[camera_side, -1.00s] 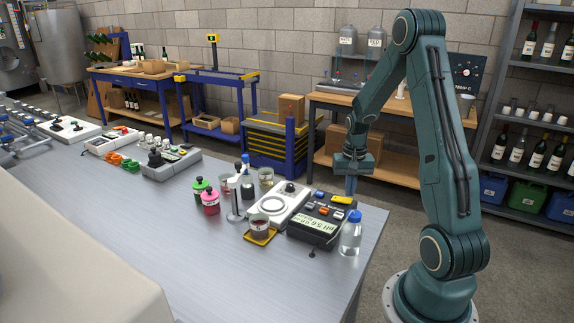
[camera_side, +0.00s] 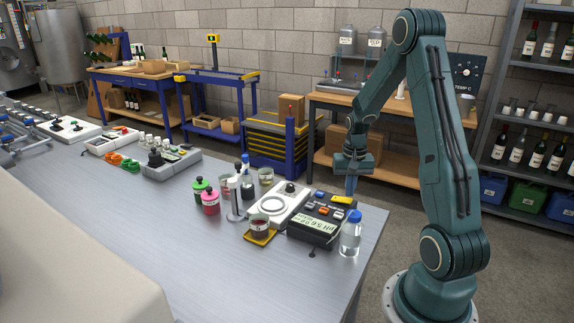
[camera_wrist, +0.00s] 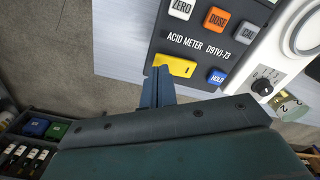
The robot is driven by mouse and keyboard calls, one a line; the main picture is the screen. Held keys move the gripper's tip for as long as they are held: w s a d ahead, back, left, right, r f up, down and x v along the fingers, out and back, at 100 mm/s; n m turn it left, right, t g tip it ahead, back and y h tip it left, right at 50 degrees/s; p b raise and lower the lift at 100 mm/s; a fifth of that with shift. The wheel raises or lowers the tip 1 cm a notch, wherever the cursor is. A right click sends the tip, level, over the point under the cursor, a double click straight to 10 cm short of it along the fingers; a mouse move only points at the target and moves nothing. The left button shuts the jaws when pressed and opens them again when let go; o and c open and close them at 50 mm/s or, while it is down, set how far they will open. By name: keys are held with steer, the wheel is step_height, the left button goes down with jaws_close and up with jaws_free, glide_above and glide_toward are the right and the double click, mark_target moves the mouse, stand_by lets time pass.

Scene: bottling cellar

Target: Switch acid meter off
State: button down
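The acid meter is a dark box on the near right of the steel bench in the side view (camera_side: 301,233). Its green display is lit and shows a pH reading. In the wrist view its panel (camera_wrist: 200,56) reads "ACID METER". A wide yellow key (camera_wrist: 176,65) and a blue HOLD key (camera_wrist: 217,76) sit at the panel's lower edge. My gripper (camera_side: 351,190) points down at the meter's back right corner, by the yellow key. In the wrist view my gripper's fingers (camera_wrist: 158,75) are together, empty, with tips close below the yellow key. I cannot tell whether they touch it.
A clear blue-capped bottle (camera_side: 350,238) stands at the meter's near right. A white stirrer (camera_side: 288,202) sits left of it, with a cup on a yellow tray (camera_side: 261,238) in front. Bottles stand farther left. The bench's front left is clear.

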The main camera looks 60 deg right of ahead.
steer(key=shift+f, duration=1.05)
stand_by(0.8)
steer(key=shift+r, duration=3)
steer(key=shift+w+a+r, duration=0.1)
steer(key=shift+a+r, duration=0.05)
steer(key=shift+r, duration=0.05)
steer(key=s+a+r+n+t+h, duration=0.15)
steer(key=a+r+n, duration=0.25)
steer(key=a+r, duration=0.6)
steer(key=s+a+r+n+t+y, duration=0.15)
steer(key=a+r+n, duration=0.35)
steer(key=a, duration=0.8)
steer(key=s+a+r+n+t, duration=0.2)
steer(key=s+a+n, duration=0.1)
steer(key=s+a, duration=0.3)
steer(key=shift+a+r+t, duration=0.3)
steer(key=shift+a+r, duration=0.1)
steer(key=shift+a, duration=0.05)
